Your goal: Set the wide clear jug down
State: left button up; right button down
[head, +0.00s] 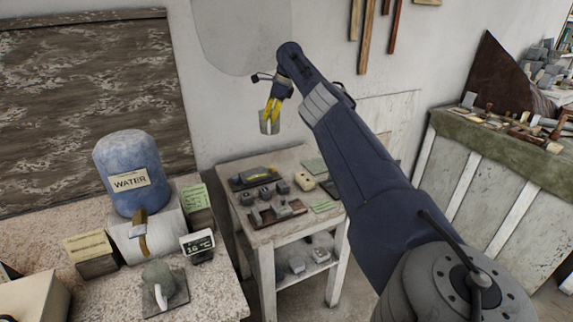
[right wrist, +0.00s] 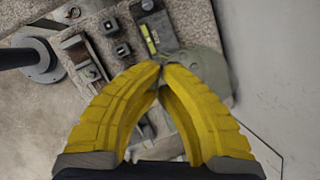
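My right gripper (head: 268,112) is at the upper middle of the head view, pointing down, with its yellow fingers close together. A small, greyish, see-through vessel, which looks like the wide clear jug (head: 269,127), hangs at the fingertips, well above the white side table. In the right wrist view the two yellow fingers (right wrist: 157,73) meet at their tips. A rounded, see-through grey-green shape beside and beyond the tips is the jug (right wrist: 212,68). The exact grip point on it is hidden by the fingers. My left gripper is not in view.
The white side table (head: 232,206) bears a dark tray and several small blocks. A green-topped bench (head: 520,160) stands at right.

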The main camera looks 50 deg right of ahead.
jog(key=s+d+f+m+h, duration=0.1)
jog(key=s+d+f+m, duration=0.1)
jog(key=d, duration=0.4)
jog(key=shift+s+f+m+t+h, duration=0.3)
jog(key=shift+s+f+m+t, duration=0.1)
jog(key=shift+s+m, duration=0.45)
jog(key=shift+w+d, duration=0.1)
send_over(287, 180)
notch_tip(287, 180, down, 20)
jog(key=shift+w+r, duration=0.1)
jog(key=c, duration=2.2)
grip_release()
jog(key=shift+f, duration=0.2)
jog(key=c, duration=1.6)
grip_release()
